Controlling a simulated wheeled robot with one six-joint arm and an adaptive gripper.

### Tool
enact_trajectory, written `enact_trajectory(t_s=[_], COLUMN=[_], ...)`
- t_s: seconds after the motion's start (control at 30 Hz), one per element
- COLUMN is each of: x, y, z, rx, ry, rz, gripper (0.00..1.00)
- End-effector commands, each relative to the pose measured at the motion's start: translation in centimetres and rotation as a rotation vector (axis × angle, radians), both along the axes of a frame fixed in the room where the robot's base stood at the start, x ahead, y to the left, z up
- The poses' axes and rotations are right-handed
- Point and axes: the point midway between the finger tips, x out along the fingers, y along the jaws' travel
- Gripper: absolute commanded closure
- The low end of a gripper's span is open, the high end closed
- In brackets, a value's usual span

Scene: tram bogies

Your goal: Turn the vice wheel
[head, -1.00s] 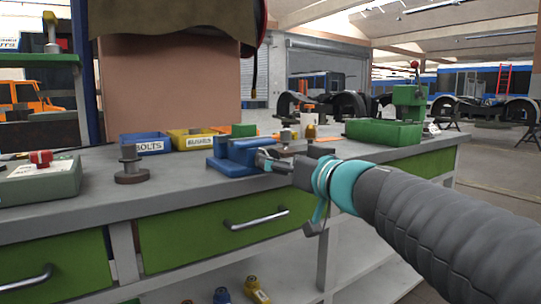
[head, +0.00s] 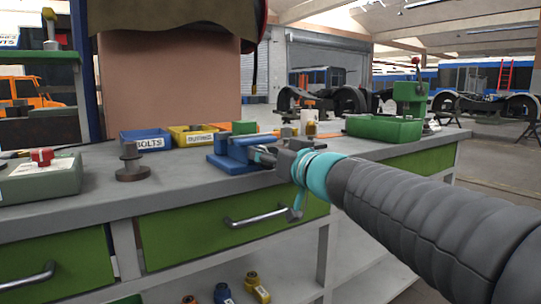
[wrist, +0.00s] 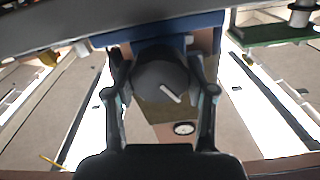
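The blue vice (head: 238,152) stands on the grey bench top near its front edge. In the wrist view its blue body (wrist: 200,20) runs across the top, and the dark round vice wheel (wrist: 160,78) with a pale mark faces me. My gripper (wrist: 161,92) is open, with one finger on each side of the wheel and a narrow gap on the right. Contact on the left side is hard to tell. In the head view my gripper (head: 264,155) reaches the vice's right end and hides the wheel.
A blue bolts bin (head: 146,142), a yellow bin (head: 192,136) and a dark spool-shaped part (head: 130,166) stand left of the vice. Green drawers with handles are under the bench top.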

Motion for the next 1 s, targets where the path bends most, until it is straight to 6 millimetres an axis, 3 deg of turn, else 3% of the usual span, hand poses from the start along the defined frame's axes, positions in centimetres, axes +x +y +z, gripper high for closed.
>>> enact_trajectory(t_s=[0.47, 1.0], x=[0.03, 0.16], y=[-0.06, -0.28], z=[-0.28, -0.42], rx=[0.086, 0.48], ry=[0.057, 0.323], rz=[-0.001, -0.001], gripper=[0.8, 0.8])
